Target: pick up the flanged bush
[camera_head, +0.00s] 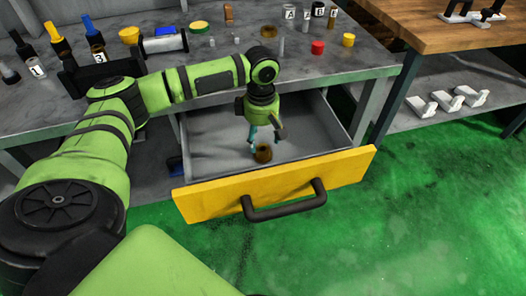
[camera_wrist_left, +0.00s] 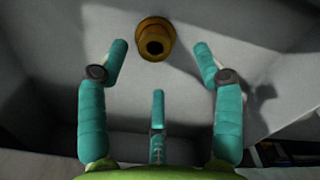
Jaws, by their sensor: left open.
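The flanged bush (camera_head: 263,153) is a small brown-gold ring part with a dark bore. It lies in the open grey drawer (camera_head: 205,135), near the yellow front. In the left wrist view the bush (camera_wrist_left: 155,39) shows its flange and hole, just beyond the fingertips. My left gripper (camera_head: 264,143) points down into the drawer above the bush. In the left wrist view its teal fingers (camera_wrist_left: 160,60) are spread apart, with nothing between them. The bush appears apart from the fingers. My right gripper is not in view.
The yellow drawer front (camera_head: 335,170) with its dark handle (camera_head: 285,207) stands pulled out from the grey bench (camera_head: 350,65). Several small parts and labelled bottles stand on the bench above. A wooden table (camera_head: 425,30) is at the right. The rest of the drawer looks empty.

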